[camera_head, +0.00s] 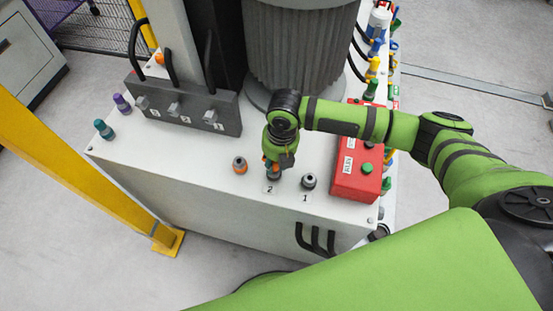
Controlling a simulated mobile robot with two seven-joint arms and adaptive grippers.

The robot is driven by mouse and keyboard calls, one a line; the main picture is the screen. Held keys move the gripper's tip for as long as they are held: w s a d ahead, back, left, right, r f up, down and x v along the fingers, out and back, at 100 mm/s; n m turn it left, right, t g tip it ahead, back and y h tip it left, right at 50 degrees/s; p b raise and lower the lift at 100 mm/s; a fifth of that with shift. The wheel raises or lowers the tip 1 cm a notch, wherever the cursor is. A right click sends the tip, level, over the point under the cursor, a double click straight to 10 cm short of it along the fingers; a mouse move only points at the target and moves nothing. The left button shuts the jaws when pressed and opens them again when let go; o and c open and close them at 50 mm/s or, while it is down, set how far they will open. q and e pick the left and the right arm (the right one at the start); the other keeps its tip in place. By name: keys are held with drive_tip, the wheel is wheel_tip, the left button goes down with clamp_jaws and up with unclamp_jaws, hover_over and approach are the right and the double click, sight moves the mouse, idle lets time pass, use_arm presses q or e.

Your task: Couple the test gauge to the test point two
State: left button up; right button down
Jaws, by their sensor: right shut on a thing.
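My right gripper (274,164) points down over the second test point (273,175), a dark grey fitting by the label "2" on the white cabinet top (200,152). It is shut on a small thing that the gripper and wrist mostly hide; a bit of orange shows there. I cannot tell whether this is the test gauge, nor whether it touches the fitting. My left gripper is out of view.
An orange-ringed fitting (240,165) stands left of my gripper, and a red button box (357,167) right. A dark block (183,105) with cables and a ribbed grey column (298,50) rise behind. A yellow post (80,165) is at left.

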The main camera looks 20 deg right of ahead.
drive_tip(key=shift+f+b, duration=0.3)
drive_tip(key=shift+f, duration=0.25)
idle(0.4)
drive_tip(key=c, duration=0.8)
unclamp_jaws()
drive_tip(key=shift+o, duration=0.2)
drive_tip(key=r, duration=1.2)
drive_tip(key=shift+s+d, duration=0.25)
drive_tip(key=shift+d, duration=0.1)
